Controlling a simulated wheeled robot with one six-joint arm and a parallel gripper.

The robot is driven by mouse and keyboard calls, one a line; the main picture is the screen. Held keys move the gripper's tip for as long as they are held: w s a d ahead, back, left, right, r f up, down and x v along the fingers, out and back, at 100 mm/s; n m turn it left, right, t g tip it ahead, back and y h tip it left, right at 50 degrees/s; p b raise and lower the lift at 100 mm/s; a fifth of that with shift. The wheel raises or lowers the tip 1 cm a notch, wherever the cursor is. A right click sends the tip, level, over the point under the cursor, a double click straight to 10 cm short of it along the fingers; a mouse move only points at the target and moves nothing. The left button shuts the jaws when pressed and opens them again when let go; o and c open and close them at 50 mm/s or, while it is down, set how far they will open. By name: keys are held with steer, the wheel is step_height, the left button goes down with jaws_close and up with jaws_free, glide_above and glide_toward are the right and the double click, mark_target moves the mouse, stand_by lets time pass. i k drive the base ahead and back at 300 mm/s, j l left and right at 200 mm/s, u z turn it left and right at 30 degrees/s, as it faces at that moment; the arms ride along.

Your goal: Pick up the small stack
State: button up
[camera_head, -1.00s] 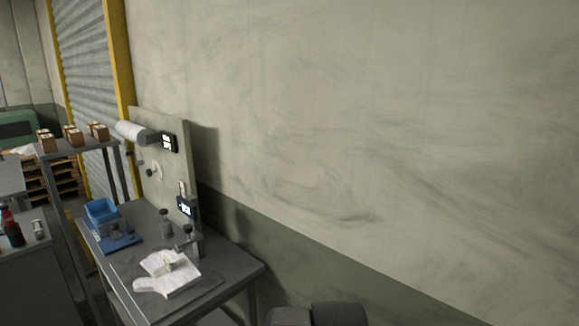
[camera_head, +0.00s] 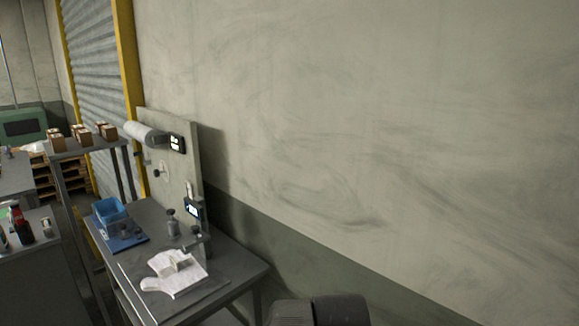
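A white glove (camera_head: 172,282) lies flat on a dark mat on the grey workbench (camera_head: 238,268) at lower left. A small pale block-like thing (camera_head: 181,264) sits on the glove; it may be the small stack, but it is too small to make out layers. My gripper's fingers are not in view. Dark rounded parts at the bottom centre look like my own arm, well to the right of the glove and apart from it.
Small brown boxes (camera_head: 82,137) sit on a shelf behind. A plain wall fills the right.

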mark_target(179, 273)
steer(key=u, duration=1)
